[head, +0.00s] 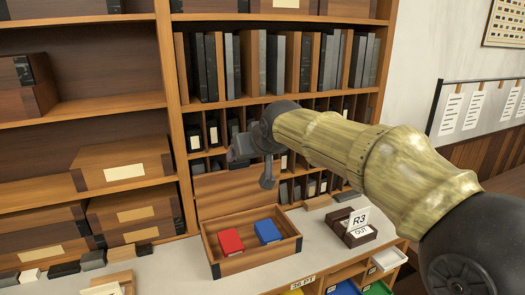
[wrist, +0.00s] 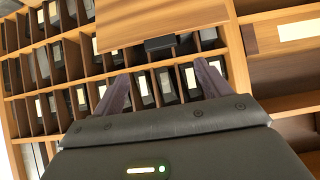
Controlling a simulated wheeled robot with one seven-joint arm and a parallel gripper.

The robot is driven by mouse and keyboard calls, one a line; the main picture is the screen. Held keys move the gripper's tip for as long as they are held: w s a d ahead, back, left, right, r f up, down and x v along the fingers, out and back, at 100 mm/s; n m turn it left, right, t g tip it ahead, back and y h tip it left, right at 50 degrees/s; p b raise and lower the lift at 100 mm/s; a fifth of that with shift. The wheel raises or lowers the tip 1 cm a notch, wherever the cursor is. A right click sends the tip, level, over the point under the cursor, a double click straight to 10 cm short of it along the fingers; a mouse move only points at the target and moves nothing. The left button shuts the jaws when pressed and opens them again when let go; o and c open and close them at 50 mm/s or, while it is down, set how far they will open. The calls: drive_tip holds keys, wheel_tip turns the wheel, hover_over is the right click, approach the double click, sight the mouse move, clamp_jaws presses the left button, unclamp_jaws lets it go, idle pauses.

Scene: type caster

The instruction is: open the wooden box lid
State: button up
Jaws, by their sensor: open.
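The wooden box (head: 243,264) sits on the counter with its inside exposed. A red block (head: 230,241) and a blue block (head: 267,231) lie in it. Its lid (head: 225,197) stands raised at the back edge of the box, in front of the pigeonholes. In the wrist view, the lid (wrist: 165,20) shows at the top, with a dark handle (wrist: 160,43) on its edge. My gripper (head: 252,167) is open and empty near the lid's upper edge. Its two fingers also show in the wrist view (wrist: 162,84), apart from the handle.
A dark wooden holder with an R3 card (head: 358,238) stands right of the box. Pigeonholes and upright books (head: 240,65) fill the back. Wooden boxes (head: 122,165) stand on the left shelves. Trays (head: 378,287) sit below the counter's front edge.

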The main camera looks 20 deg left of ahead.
drive_tip(key=b+v, duration=0.2)
drive_tip(key=v, duration=0.7)
drive_tip(key=w+d+f+m+g+h+b, duration=0.2)
drive_tip(key=d+f+m+h, duration=0.25)
drive_tip(key=d+f, duration=1.7)
drive_tip(key=s+d+f+m+g+h, duration=0.2)
drive_tip(key=s+d+f+m+g, duration=0.1)
drive_tip(key=s+d+f, duration=1.1)
wheel_tip(320, 180, down, 4)
drive_tip(key=shift+s+r+m, duration=0.2)
drive_tip(key=shift+s+m, duration=0.25)
drive_tip(key=shift+m, duration=0.1)
